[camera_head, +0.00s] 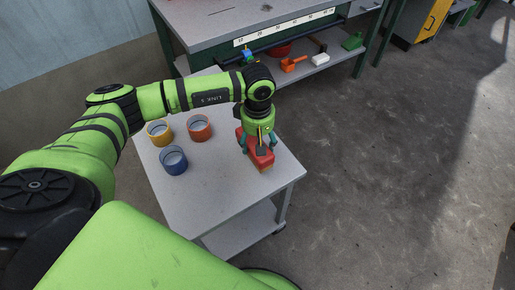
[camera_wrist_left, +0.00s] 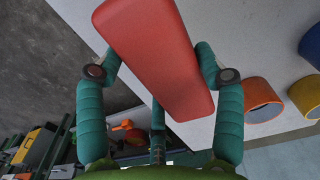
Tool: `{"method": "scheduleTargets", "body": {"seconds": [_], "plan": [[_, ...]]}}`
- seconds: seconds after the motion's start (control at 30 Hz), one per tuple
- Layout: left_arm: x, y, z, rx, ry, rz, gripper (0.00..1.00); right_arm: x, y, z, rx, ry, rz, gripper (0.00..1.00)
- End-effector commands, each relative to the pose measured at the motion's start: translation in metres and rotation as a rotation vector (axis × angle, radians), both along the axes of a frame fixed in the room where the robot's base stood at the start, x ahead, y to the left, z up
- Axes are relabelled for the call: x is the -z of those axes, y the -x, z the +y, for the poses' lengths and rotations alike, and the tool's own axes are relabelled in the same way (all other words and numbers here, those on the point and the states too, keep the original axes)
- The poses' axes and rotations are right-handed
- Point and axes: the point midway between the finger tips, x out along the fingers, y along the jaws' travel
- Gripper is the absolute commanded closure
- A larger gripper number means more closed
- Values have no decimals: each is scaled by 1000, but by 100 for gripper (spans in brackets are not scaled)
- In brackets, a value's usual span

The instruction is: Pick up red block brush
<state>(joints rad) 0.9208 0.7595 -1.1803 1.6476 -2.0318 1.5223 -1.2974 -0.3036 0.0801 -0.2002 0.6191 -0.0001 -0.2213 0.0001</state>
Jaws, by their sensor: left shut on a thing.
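The red block brush (camera_head: 260,156) is at the right end of the light grey table, below my left gripper (camera_head: 259,140). Its red block has a tan underside showing at the near end. My right gripper is not in view.
On the table (camera_head: 215,205) stand a yellow cup (camera_head: 159,133), an orange cup (camera_head: 199,128) and a blue cup (camera_head: 173,160), left of the brush. A workbench (camera_head: 240,25) stands behind, its lower shelf holding several small items. Open floor lies to the right.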

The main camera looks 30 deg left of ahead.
Motion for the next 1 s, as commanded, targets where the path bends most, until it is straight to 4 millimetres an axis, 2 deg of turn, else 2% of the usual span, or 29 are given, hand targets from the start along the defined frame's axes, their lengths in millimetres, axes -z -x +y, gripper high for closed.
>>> {"method": "scheduleTargets", "body": {"seconds": [0.3,0.5,0.7,1.0], "plan": [[-37,64,22,1,-2,-1,68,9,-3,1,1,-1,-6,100],[-56,94,31,-1,-3,-2,68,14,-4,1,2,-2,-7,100],[-66,108,35,-2,0,0,68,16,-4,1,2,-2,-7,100],[-68,111,36,-1,1,1,68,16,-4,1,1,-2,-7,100]]}}
